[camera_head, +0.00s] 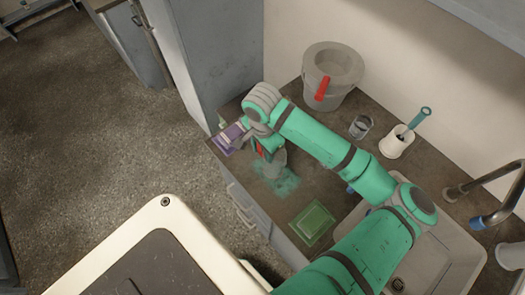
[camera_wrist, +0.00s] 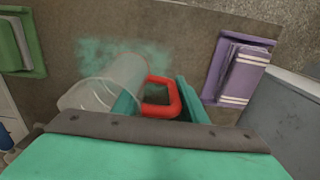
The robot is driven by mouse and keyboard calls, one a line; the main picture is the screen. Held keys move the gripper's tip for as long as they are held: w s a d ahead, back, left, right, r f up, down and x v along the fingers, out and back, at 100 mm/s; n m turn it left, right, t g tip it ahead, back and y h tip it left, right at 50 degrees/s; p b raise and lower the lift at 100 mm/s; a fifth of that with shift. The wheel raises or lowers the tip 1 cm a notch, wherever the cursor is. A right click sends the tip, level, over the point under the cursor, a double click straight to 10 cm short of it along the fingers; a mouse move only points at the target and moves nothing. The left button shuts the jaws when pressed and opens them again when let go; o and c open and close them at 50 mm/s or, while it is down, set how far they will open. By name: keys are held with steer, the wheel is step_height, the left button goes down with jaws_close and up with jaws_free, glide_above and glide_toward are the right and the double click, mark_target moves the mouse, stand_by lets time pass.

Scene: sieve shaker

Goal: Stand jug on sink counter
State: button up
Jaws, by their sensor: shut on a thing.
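The jug (camera_wrist: 110,82) is clear grey with a red handle (camera_wrist: 158,98). In the wrist view my gripper (camera_wrist: 160,103) is shut on the red handle, with teal fingers on either side of it. The jug's body extends to the left of the fingers and looks tilted in that view. In the head view the jug (camera_head: 273,162) is at the end of my arm, over or on the dark counter (camera_head: 290,205), partly hidden by my gripper (camera_head: 262,148). I cannot tell whether its base touches the counter.
A teal patch (camera_head: 284,184) marks the counter by the jug. A purple item (camera_head: 231,137) lies at the left end, a green one (camera_head: 312,222) nearer the sink (camera_head: 440,262). A grey bucket (camera_head: 332,72), a glass (camera_head: 360,126) and a white brush holder (camera_head: 397,142) stand along the wall.

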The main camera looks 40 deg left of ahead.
steer(key=shift+f, duration=0.25)
steer(key=o, duration=1.4)
steer(key=shift+c, duration=0.2)
steer(key=shift+r, duration=0.1)
step_height(320, 180, up, 12)
steer(key=shift+r, duration=0.1)
